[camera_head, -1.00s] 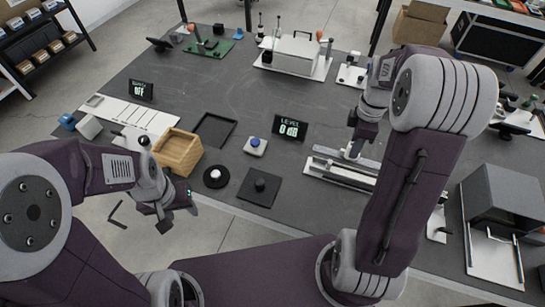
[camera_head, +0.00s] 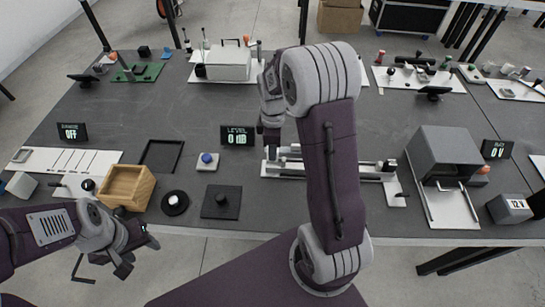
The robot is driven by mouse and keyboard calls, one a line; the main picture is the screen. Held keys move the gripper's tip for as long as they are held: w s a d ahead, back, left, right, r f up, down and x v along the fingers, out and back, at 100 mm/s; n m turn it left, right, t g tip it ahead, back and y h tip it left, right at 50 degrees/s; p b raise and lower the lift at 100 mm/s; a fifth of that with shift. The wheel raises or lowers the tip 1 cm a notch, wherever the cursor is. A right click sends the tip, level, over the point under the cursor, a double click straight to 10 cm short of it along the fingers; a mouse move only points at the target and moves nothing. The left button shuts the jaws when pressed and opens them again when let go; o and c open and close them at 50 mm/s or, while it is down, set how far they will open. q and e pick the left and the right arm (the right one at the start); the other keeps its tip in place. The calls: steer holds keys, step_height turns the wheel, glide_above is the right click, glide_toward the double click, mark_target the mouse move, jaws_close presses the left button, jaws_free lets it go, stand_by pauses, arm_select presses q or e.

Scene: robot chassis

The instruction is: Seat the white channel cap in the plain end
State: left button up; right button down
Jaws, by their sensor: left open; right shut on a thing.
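A long pale channel (camera_head: 345,174) lies on a white base on the dark table, right of the middle and partly behind my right arm. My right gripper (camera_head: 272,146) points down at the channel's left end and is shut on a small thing. The jaws and arm largely hide that thing; I cannot make out whether it is the white channel cap, or whether it touches the channel. A dark fitting (camera_head: 389,166) stands at the channel's right end. My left gripper (camera_head: 138,254) is open and empty at the table's front left edge.
A wooden box (camera_head: 127,205), a black round piece with a white top (camera_head: 175,203) and a black square block (camera_head: 220,203) stand near the front edge. A LEVEL display (camera_head: 237,136) is behind them. A grey housing (camera_head: 445,157) stands right of the channel.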

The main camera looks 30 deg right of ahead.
step_height(320, 180, down, 4)
steer(key=shift+a+r+b, duration=0.1)
steer(key=shift+b, duration=0.2)
steer(key=shift+f, duration=0.2)
steer(key=c, duration=1.1)
jaws_free()
steer(key=shift+f, duration=0.1)
